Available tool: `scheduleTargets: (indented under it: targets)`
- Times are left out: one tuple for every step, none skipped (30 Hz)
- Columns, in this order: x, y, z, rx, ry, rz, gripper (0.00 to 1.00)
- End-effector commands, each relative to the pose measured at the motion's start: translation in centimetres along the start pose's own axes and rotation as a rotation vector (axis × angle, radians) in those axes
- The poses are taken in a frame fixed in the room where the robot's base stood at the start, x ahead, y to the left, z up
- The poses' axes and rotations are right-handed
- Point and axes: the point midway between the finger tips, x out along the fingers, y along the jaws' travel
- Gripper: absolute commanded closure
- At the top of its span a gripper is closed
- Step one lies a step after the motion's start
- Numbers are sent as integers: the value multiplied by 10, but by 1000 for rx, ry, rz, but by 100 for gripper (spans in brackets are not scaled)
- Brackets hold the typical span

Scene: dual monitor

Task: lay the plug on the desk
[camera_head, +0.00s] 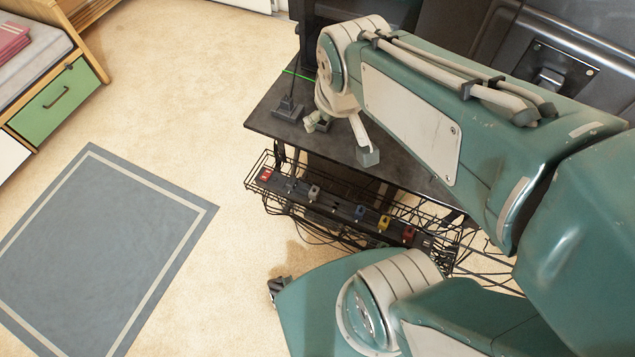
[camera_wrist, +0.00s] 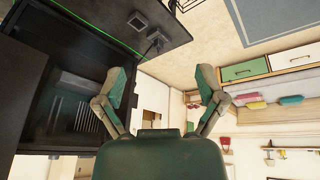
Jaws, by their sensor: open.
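The dark desk (camera_head: 265,120) stands in the middle of the head view, and part of its top shows in the wrist view (camera_wrist: 175,18). My gripper (camera_head: 340,140) is over the desk, its two fingers spread with nothing seen between them. In the wrist view my gripper (camera_wrist: 161,74) also shows spread fingers. A small dark piece (camera_wrist: 157,39), possibly a plug, shows at the desk's edge beyond the fingers, apart from them. I cannot tell for sure that it is the plug.
A wire cable tray (camera_head: 262,184) with tangled cables hangs along the desk's near side. A dark stand-like object (camera_head: 288,108) is on the desk left of my gripper. A grey rug (camera_head: 110,250) lies on open floor at left, near a green drawer (camera_head: 58,100).

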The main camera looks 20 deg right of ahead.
Motion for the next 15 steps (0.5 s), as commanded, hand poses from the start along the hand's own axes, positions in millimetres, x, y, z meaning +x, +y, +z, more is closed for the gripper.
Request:
scheduleTargets:
  targets:
    - [14,0,-6,-25,-29,-1,11]
    - [21,1,-10,-41,-41,-1,11]
    - [31,1,-14,-63,-58,0,11]
    - [39,1,-17,-79,-69,0,11]
    - [47,1,-20,-95,-82,-1,11]
    - [58,1,-24,-118,-99,-2,11]
    - [66,1,-26,-133,-110,-3,11]
    - [74,1,-28,-150,-123,-5,11]
    - [86,1,-31,-173,-139,-7,11]
    - [95,1,-33,-190,-150,-8,11]
    - [104,0,-34,-207,-163,-11,11]
    - [116,0,-36,-229,-179,-14,11]
    - [125,-1,-37,-246,-191,-17,11]
    - [135,-2,-37,-263,-202,-20,11]
    - [148,-2,-38,-286,-218,-25,11]
